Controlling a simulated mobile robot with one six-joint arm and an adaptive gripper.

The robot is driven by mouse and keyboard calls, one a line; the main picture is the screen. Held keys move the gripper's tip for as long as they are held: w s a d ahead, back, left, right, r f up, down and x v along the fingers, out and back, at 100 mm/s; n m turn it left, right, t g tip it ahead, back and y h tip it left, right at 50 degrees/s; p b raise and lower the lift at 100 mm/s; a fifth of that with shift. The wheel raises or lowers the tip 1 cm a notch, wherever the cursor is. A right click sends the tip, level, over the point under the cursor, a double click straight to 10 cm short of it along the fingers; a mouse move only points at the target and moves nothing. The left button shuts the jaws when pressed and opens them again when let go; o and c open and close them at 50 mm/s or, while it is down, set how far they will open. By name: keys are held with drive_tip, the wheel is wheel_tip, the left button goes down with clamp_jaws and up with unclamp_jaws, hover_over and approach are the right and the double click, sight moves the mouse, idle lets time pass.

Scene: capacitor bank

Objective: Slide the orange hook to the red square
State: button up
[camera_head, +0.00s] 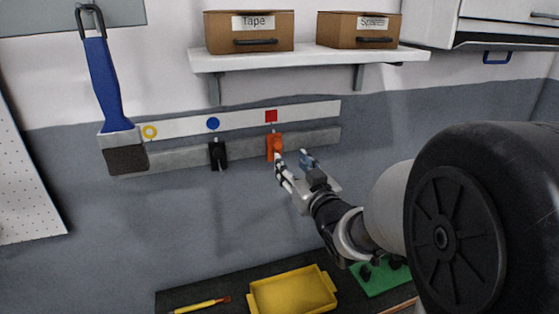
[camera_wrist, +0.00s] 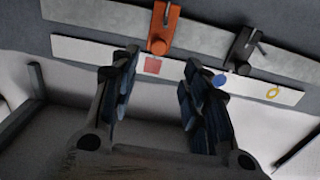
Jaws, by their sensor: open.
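The orange hook (camera_head: 275,147) sits on the grey rail (camera_head: 323,137) on the wall, directly below the red square (camera_head: 271,116) on the white strip. In the wrist view the orange hook (camera_wrist: 164,27) lines up closely with the red square (camera_wrist: 152,66). My gripper (camera_head: 292,158) is open in front of the wall, close to the hook and just below and right of it. In the wrist view my gripper (camera_wrist: 163,68) has its fingers spread apart with nothing between them, and the hook is beyond the tips. I cannot tell whether a finger touches the hook.
A black hook (camera_head: 218,155) is on the same rail to the left, below the blue circle (camera_head: 213,123). A blue-handled brush (camera_head: 105,85) hangs over the rail's left end, near the yellow ring (camera_head: 150,131). A shelf (camera_head: 310,58) with two boxes is above; a yellow tray (camera_head: 292,291) lies below.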

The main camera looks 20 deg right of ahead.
drive_tip(key=shift+f, duration=0.1)
drive_tip(key=s+a+f+g+b, duration=0.2)
drive_tip(key=s+f+g+b, duration=0.2)
drive_tip(key=s+f, duration=0.4)
drive_tip(key=s+a+f+g+b, duration=0.3)
drive_tip(key=s+f+g+b, duration=0.2)
drive_tip(key=s, duration=0.9)
drive_tip(key=s+a+f+g+b, duration=0.2)
drive_tip(key=s+f+g+b, duration=0.2)
drive_tip(key=s+f, duration=0.7)
drive_tip(key=shift+a+h+b, duration=0.3)
drive_tip(key=shift+a+b, duration=0.1)
drive_tip(key=shift+b, duration=0.85)
drive_tip(key=shift+f, duration=0.1)
